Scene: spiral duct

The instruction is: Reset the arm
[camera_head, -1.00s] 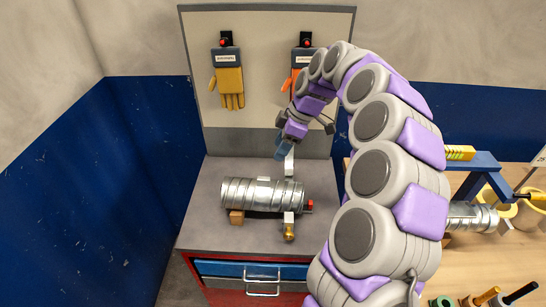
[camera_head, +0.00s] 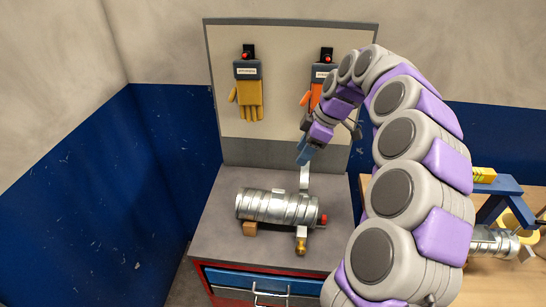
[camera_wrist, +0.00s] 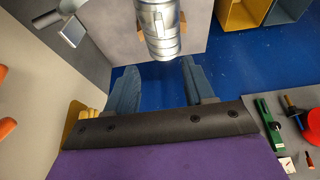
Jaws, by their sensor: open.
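My arm rises on the right of the head view and curls over at the top. My gripper (camera_head: 303,155) hangs above the back of the grey cabinet top, in front of the back panel. In the wrist view my gripper (camera_wrist: 165,88) is open, its two blue-grey fingers apart with nothing between them. A silver spiral duct (camera_head: 276,207) lies on the cabinet top, below and in front of my gripper. The duct also shows in the wrist view (camera_wrist: 158,28), beyond the fingertips and apart from them.
A yellow glove (camera_head: 248,98) and an orange glove (camera_head: 316,95) hang on the back panel (camera_head: 285,110). A wooden block (camera_head: 250,229) sits under the duct's left end. A table with a blue frame (camera_head: 490,193) stands at right. Blue wall (camera_head: 90,210) borders the left.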

